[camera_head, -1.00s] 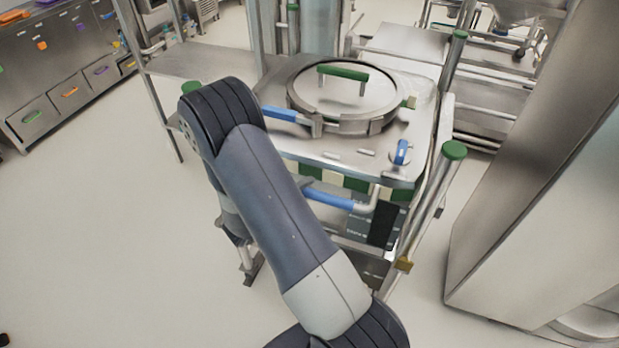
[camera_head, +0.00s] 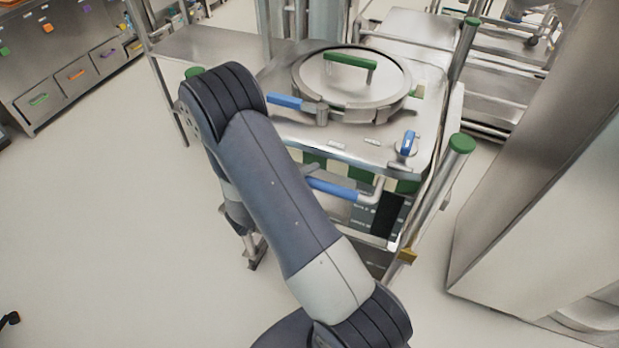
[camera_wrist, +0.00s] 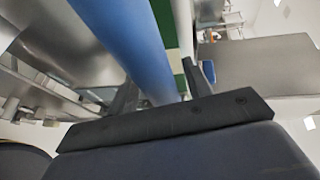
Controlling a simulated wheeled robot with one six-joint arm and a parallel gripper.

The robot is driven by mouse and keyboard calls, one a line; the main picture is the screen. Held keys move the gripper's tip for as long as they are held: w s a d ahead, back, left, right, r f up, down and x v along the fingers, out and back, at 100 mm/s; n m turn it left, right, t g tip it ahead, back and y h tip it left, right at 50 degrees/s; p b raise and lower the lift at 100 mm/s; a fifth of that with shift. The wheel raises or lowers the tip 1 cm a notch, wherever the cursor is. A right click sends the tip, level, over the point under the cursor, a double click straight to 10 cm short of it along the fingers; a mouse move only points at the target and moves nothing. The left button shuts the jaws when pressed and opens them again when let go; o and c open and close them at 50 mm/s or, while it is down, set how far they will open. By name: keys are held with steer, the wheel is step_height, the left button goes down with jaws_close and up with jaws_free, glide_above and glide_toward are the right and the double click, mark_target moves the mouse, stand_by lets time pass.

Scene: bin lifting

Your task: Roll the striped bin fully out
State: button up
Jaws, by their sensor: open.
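The striped bin (camera_head: 408,187) has green and white stripes and stands under a steel unit with a round lid. Its blue bar handle (camera_head: 338,190) shows just right of my arm; the arm hides the bin's left part. In the wrist view, a blue bar (camera_wrist: 125,42), seemingly this handle, runs close in front of my gripper (camera_wrist: 161,88), towards the space between the fingers. A green and white striped face (camera_wrist: 173,30) lies behind it. My gripper is open; contact with the bar cannot be told. My arm hides the gripper in the head view.
The round lid (camera_head: 340,82) has a green handle. A green-capped steel post (camera_head: 440,190) stands close at the bin's right. A tall steel cabinet (camera_head: 545,190) is further right. Open floor (camera_head: 110,240) lies left, and a dark object (camera_head: 9,320) sits at the lower left edge.

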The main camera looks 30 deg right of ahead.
steer(key=shift+a, duration=0.1)
steer(key=b+v, duration=0.2)
steer(key=v, duration=0.8)
steer(key=shift+a, duration=0.3)
steer(key=p+x, duration=0.2)
steer(key=x, duration=0.9)
steer(key=shift+r, duration=0.15)
